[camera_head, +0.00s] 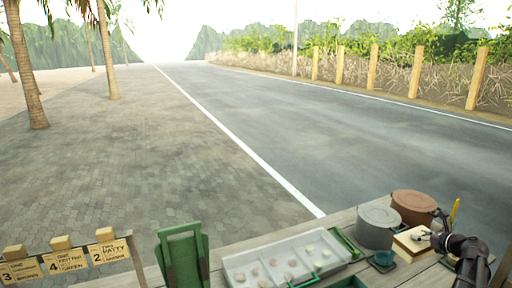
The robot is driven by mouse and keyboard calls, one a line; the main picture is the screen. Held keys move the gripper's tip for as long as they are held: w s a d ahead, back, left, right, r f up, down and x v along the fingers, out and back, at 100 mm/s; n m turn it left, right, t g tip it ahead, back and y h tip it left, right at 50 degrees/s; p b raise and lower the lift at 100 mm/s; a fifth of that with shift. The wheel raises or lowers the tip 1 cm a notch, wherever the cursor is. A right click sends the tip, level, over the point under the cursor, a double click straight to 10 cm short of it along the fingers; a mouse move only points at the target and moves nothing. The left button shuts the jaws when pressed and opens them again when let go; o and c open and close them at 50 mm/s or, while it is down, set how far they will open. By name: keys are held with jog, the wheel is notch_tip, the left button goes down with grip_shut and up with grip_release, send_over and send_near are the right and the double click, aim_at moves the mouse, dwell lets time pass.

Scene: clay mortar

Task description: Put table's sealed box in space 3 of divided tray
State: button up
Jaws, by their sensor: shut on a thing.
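My gripper (430,237) is at the lower right, dark and small in the picture, coming in from the right. Its fingertips are shut at the top of a pale tan box (408,248), which sits at table height beside the grey pot. The contact itself is too small to see clearly. A pale grey tray (237,274) with a dividing line lies on the table at bottom centre. Small pinkish and pale green pieces lie in it. I cannot read any space numbers on it.
A lidded grey pot (377,226) and a brown pot (413,206) stand behind the box. A green stand (184,256) is left of the tray. Numbered signs (62,262) hang at lower left. Table (335,217) is crowded at right.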

jog(key=shift+f, duration=0.15)
notch_tip(320, 180, down, 9)
jog(key=d+b, duration=0.1)
jog(key=b, duration=0.8)
jog(key=shift+n+y, duration=0.4)
notch_tip(320, 180, down, 6)
jog(key=b, duration=0.6)
dwell(0.3)
jog(key=shift+f+b, duration=1.9)
jog(key=shift+b, duration=0.15)
jog(key=shift+f, duration=0.1)
jog(key=o, duration=1.3)
